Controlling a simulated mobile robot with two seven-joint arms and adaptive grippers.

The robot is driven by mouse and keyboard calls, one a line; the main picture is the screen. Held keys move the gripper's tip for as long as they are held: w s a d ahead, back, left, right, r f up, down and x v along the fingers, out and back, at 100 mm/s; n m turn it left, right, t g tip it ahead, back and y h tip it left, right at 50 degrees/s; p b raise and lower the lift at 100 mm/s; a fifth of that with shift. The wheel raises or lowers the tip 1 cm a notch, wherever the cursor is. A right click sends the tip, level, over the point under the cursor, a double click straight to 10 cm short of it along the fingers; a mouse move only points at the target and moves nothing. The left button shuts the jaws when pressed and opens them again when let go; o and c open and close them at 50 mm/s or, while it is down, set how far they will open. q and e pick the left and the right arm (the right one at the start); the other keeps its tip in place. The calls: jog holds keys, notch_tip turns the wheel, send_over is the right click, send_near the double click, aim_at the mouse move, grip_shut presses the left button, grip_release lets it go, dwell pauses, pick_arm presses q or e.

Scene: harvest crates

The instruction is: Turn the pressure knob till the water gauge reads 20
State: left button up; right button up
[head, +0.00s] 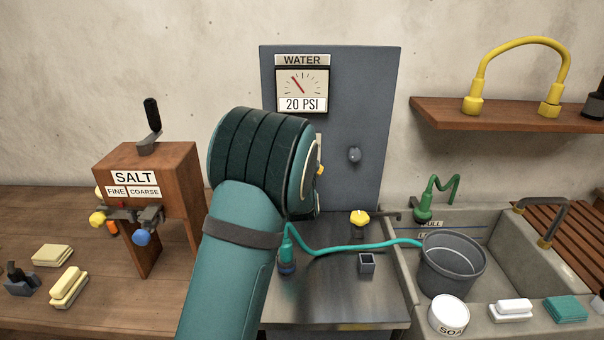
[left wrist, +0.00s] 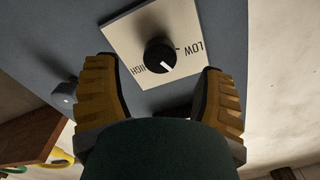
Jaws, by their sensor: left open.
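The water gauge (head: 302,88) hangs on a grey-blue panel in the head view. Its red needle points up and left, and its readout says 20 PSI. The pressure knob (left wrist: 160,55) shows in the left wrist view as a round black knob with a white mark, on a pale plate (left wrist: 128,40) lettered LOW and HIGH. My left gripper (left wrist: 158,69) is open, its two yellow ribbed fingers apart on either side of the knob with clear gaps and nothing held. In the head view my left arm hides the knob and most of the gripper. My right gripper is not in view.
A grey round fitting (head: 354,154) is on the panel (head: 375,100), right of my arm. Below are a steel counter (head: 335,290), a teal hose (head: 350,247) and a yellow-topped tap (head: 359,218). A wooden salt dispenser (head: 165,165) stands left; a sink with a bucket (head: 450,268) is right.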

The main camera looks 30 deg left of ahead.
pick_arm(q)
jog(key=v, duration=0.7)
jog(key=shift+s, duration=0.35)
jog(key=shift+d, duration=0.15)
